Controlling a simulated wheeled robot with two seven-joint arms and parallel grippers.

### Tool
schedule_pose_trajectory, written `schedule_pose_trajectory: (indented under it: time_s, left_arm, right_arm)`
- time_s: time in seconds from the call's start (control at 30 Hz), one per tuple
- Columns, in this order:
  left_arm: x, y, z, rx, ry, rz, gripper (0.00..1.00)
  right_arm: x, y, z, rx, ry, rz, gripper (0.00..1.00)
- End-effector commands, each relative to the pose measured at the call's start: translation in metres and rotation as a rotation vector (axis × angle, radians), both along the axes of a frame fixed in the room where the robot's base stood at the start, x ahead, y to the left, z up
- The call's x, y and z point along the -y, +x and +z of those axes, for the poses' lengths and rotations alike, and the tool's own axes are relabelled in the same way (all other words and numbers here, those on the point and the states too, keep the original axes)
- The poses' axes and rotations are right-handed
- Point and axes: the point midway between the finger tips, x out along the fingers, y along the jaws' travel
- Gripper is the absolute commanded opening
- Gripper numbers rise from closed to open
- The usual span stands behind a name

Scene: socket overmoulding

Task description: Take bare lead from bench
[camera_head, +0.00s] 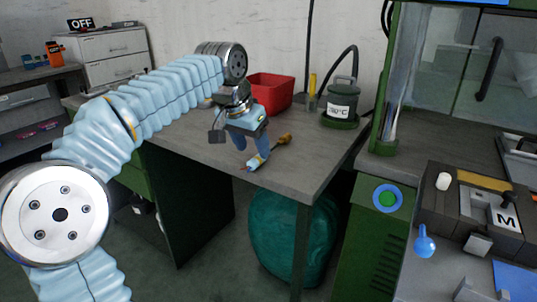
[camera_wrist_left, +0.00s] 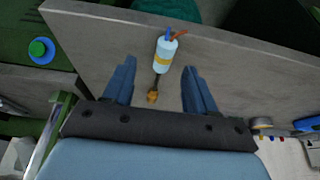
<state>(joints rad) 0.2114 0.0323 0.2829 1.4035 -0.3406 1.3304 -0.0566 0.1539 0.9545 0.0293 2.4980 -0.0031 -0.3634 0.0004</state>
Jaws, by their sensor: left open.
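The bare lead (camera_head: 256,161) lies on the bench close to its front edge. It has a pale blue body with a yellow band, short red and blue wire ends and an orange-yellow far end. In the left wrist view the lead (camera_wrist_left: 167,48) lies between and just beyond the fingertips, its wire ends towards the bench edge. My left gripper (camera_head: 253,150) is over it, pointing down, open and empty; it also shows in the left wrist view (camera_wrist_left: 158,68). Whether a finger touches the lead cannot be told. My right gripper is not in view.
A red bin (camera_head: 270,92) and a grey pot marked with a temperature (camera_head: 341,103) stand at the back of the bench (camera_head: 310,165). A green machine (camera_head: 375,225) with a blue-ringed green button is at the right. A teal bag (camera_head: 290,235) sits under the bench.

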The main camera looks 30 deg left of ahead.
Motion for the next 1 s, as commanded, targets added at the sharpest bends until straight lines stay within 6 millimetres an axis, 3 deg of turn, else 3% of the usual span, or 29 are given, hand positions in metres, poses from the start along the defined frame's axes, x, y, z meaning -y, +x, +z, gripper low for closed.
schedule_pose_trajectory:
  time_s: [0.3, 0.57, 0.93, 1.0]
  left_arm:
    - [-0.005, 0.020, -0.041, -0.002, 0.000, 0.001, 0.57]
    - [-0.005, 0.021, -0.043, 0.000, 0.000, 0.001, 0.57]
    - [-0.005, 0.021, -0.042, 0.000, 0.000, 0.000, 0.00]
    - [-0.005, 0.021, -0.042, 0.000, 0.000, 0.000, 0.00]
  right_arm:
    - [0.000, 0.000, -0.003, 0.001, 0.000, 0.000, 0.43]
    - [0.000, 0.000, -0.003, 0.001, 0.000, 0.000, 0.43]
    - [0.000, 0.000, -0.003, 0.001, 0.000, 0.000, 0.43]
    - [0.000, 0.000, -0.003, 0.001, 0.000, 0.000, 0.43]
